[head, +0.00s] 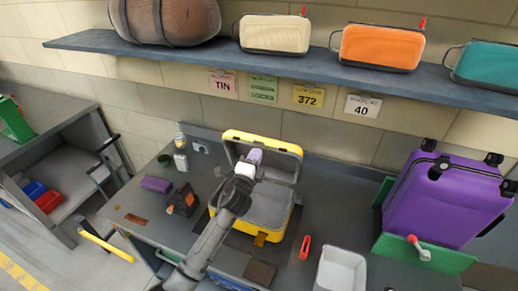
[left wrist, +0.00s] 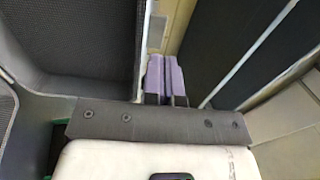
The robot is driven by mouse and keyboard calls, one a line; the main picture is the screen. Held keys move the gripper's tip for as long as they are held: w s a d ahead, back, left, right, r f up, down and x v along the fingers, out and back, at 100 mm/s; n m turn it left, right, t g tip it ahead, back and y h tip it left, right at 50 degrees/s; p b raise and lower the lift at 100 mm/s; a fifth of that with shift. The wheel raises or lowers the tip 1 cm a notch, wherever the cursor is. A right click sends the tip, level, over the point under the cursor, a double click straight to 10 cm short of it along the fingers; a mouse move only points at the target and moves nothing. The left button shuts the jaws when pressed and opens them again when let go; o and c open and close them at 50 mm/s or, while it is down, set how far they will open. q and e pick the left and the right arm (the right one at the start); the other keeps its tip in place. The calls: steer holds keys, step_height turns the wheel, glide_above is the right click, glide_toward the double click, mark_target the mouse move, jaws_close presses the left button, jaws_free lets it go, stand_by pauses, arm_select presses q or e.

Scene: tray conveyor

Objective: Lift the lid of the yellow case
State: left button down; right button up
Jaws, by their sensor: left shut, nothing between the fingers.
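The yellow case (head: 283,226) stands on the grey workbench with its lid (head: 275,145) raised and leaning back towards the wall. Its grey interior shows and looks empty. My left arm crosses the left part of the case. My left gripper (head: 255,156), with purple fingers, is at the inner side of the raised lid, over the case. In the left wrist view its fingers (left wrist: 165,78) are together with nothing between them, between dark panels that look like the case's inside. Whether the fingers touch the lid is unclear. My right gripper is not in view.
A purple suitcase (head: 440,199) stands in a green holder at right. A white bin (head: 341,270) and a red tool (head: 305,247) lie right of the case. A purple block (head: 156,184) and small items are left. A shelf (head: 300,62) with bags runs above.

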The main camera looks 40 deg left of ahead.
mark_target(261, 143)
arm_select(q)
steer(key=shift+x, duration=1.55)
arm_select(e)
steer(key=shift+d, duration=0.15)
arm_select(q)
steer(key=shift+r, duration=0.1)
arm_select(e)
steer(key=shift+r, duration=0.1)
